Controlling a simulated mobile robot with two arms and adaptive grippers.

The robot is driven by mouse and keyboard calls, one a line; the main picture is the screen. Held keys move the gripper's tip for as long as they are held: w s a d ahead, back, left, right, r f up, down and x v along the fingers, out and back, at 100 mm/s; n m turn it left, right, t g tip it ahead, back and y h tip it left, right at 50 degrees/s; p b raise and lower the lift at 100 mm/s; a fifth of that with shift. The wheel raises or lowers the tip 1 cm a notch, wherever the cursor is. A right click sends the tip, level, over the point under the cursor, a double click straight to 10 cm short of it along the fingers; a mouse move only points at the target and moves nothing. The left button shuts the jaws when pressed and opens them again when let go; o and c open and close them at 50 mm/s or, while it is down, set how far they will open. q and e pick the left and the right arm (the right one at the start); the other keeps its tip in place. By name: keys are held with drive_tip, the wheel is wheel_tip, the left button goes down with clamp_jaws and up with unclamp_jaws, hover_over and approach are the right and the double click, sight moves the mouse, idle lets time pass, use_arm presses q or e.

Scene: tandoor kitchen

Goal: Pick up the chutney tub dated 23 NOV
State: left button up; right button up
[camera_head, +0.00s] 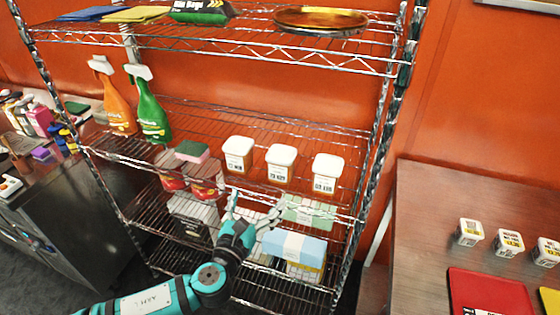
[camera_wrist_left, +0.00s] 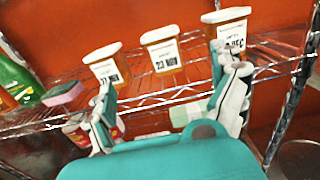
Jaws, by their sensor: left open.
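Three tubs with white lids and amber contents stand in a row on the wire shelf. The middle tub (camera_head: 281,165) has a small label that seems to read 23 NOV; it also shows in the left wrist view (camera_wrist_left: 162,52). The left tub (camera_head: 237,154) and the right tub (camera_head: 326,174) have dates too small to read surely. My left gripper (camera_head: 256,210) is open and empty, in front of and below the tubs' shelf edge, touching no tub. In the left wrist view its fingers (camera_wrist_left: 168,90) spread below the middle tub. My right gripper is not in view.
Left of the tubs are a sponge (camera_head: 192,151), a green spray bottle (camera_head: 149,108) and an orange one (camera_head: 115,100). A rack shelf with a round tray (camera_head: 320,20) hangs above. More small tubs (camera_head: 470,233) and a red board (camera_head: 488,292) are on the right table.

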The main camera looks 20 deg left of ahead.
sight(277, 168)
use_arm(q)
drive_tip(key=w, duration=0.3)
drive_tip(key=w+p, duration=0.1)
drive_tip(key=w, duration=0.3)
drive_tip(key=w+p, duration=0.1)
drive_tip(key=w, duration=0.2)
drive_tip(key=shift+w+d+r, duration=0.1)
drive_tip(key=shift+w+d, duration=0.05)
drive_tip(key=shift+d, duration=0.15)
drive_tip(key=shift+w+d, duration=0.15)
drive_tip(key=shift+w, duration=1.05)
drive_tip(key=w, duration=0.2)
drive_tip(key=w+p, duration=0.1)
drive_tip(key=shift+w+f, duration=0.2)
drive_tip(key=shift+f, duration=0.1)
drive_tip(key=shift+w, duration=0.4)
drive_tip(key=shift+s, duration=0.1)
drive_tip(key=shift+c, duration=1.1)
drive_tip(key=c, duration=1.3)
